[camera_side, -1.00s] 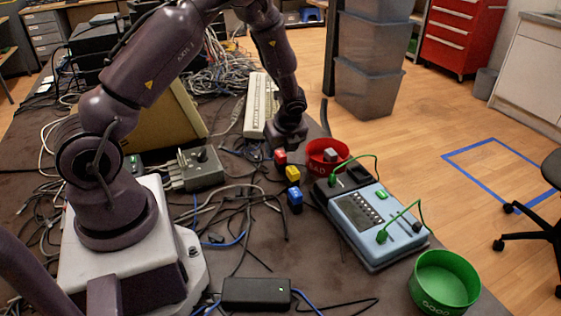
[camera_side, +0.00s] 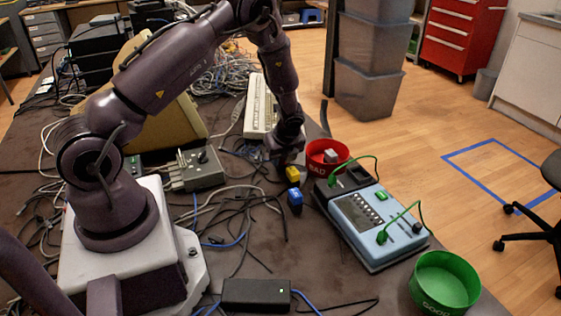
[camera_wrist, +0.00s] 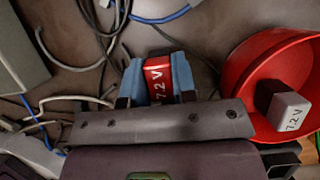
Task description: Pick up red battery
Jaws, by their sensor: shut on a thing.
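The red battery (camera_wrist: 158,80), marked 7.2 V, sits between the two blue-padded fingers of my gripper (camera_wrist: 158,78) in the wrist view. My gripper is shut on it. In the side view my gripper (camera_side: 284,160) is low over the table, behind the yellow battery, and it hides the red battery there. The yellow battery (camera_side: 292,174) and the blue battery (camera_side: 295,197) stand in a row in front of it. I cannot tell whether the red battery still touches the table.
A red BAD bowl (camera_side: 325,152) holding a grey-white battery (camera_wrist: 288,108) is close to the right of my gripper. A blue tester (camera_side: 365,222) with green leads stands at the right, with a green GOOD bowl (camera_side: 446,282) in front. Loose cables (camera_side: 250,205) cover the table.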

